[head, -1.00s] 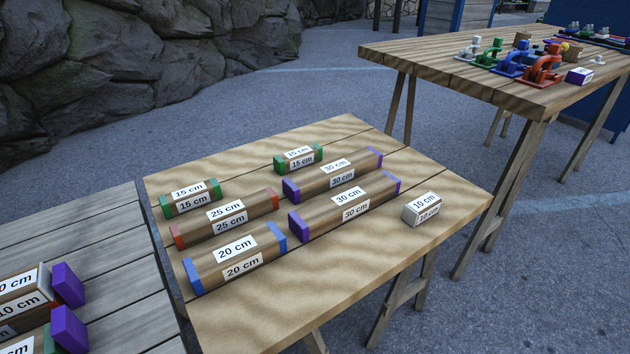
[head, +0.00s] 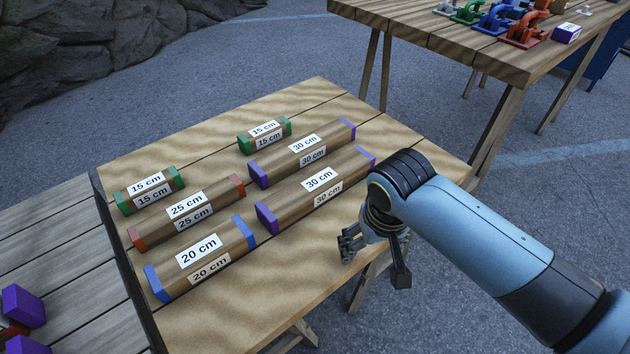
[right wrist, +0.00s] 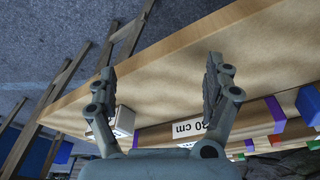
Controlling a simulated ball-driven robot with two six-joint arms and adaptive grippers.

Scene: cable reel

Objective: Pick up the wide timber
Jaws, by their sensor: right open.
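Several labelled brown timbers with coloured ends lie on the middle table. The blue-ended 20 cm timber (head: 203,257) at the front left looks the widest, though I cannot be sure. Beside it is the near purple-ended 30 cm timber (head: 318,190), which also shows in part in the right wrist view (right wrist: 245,122). My right gripper (head: 375,262) is open and empty above the table's front right part, right of these timbers. In the right wrist view its fingers (right wrist: 160,75) stand apart over bare wood. The left gripper is not in view.
A red-ended 25 cm timber (head: 188,211), two green-ended 15 cm timbers and another 30 cm timber (head: 302,152) lie behind. A small white-sided block (right wrist: 124,121) is near one finger in the right wrist view. The table's front strip (head: 250,310) is clear.

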